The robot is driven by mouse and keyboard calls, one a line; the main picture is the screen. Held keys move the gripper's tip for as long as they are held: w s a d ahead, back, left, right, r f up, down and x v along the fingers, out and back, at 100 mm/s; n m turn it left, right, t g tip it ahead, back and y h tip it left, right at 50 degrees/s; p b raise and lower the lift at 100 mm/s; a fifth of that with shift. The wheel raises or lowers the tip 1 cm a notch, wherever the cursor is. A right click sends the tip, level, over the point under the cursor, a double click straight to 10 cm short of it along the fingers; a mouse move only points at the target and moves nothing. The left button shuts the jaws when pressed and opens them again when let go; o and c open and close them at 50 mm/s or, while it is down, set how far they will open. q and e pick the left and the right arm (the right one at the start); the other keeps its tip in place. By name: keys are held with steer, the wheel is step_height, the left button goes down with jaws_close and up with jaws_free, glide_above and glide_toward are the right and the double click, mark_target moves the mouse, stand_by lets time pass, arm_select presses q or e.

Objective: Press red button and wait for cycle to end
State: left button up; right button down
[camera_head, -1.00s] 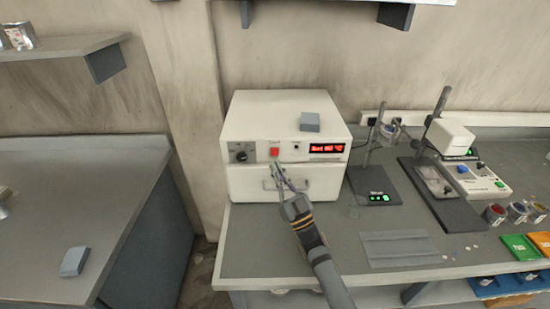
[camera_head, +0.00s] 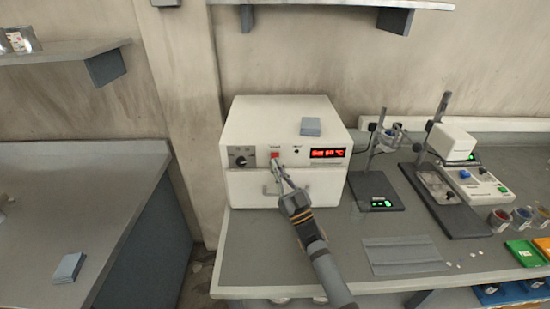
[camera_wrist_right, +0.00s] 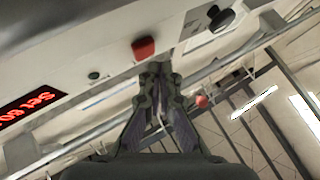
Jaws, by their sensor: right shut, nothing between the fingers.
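A white box-shaped oven (camera_head: 285,150) stands on the grey bench. Its front panel carries a red button (camera_head: 275,155), a dark knob (camera_head: 240,161) and a lit red display (camera_head: 328,153) that seems to read a set temperature. My right gripper (camera_head: 277,166) is shut and empty, with its tips right below the red button in the head view. In the right wrist view the red button (camera_wrist_right: 143,48) lies just beyond the shut fingertips (camera_wrist_right: 157,70); I cannot tell whether they touch it. My left gripper is not in view.
Right of the oven are a stand with a green-lit base (camera_head: 376,190), another stand with a white head (camera_head: 452,140), a grey mat (camera_head: 403,254) and several paint cups. The bench front between oven and mat is clear.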

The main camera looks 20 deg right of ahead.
steer(key=shift+w, duration=0.1)
stand_by(0.7)
steer(key=shift+w+d, duration=0.1)
steer(key=shift+w, duration=0.25)
steer(key=shift+w+d+b, duration=0.1)
steer(key=shift+w+b, duration=0.3)
stand_by(0.6)
steer(key=shift+s, duration=0.15)
steer(key=shift+s+a+p, duration=0.2)
steer(key=shift+s+p, duration=0.35)
steer(key=shift+s, duration=0.2)
